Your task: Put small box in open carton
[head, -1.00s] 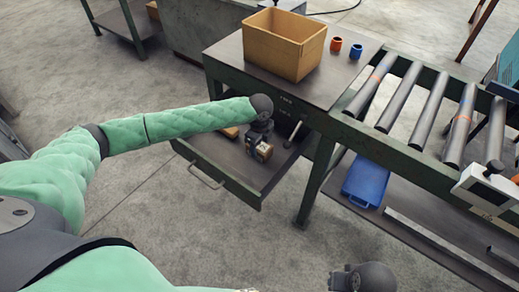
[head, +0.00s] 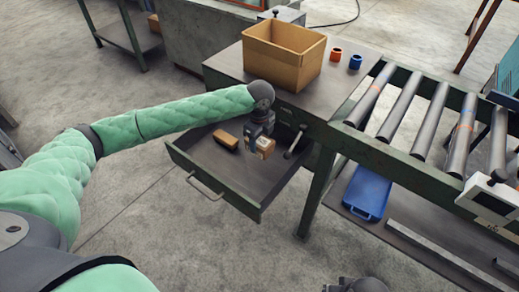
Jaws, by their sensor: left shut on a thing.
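The open carton (head: 282,66) is a tan, open-topped box standing on the workbench top. The small box (head: 265,147) is brown with a pale side and is between the fingers of my left gripper (head: 261,141). That gripper is shut on it, pointing down over the open drawer; the fingers hide part of the box. The carton is above and behind the gripper in the head view. A dark part of my right arm's end (head: 358,286) shows at the bottom edge; its fingers are out of sight.
The pulled-out drawer (head: 232,179) holds another brown block (head: 227,140) and a grey-handled tool (head: 296,141). A roller conveyor (head: 428,122) and a blue bin (head: 366,192) are at right.

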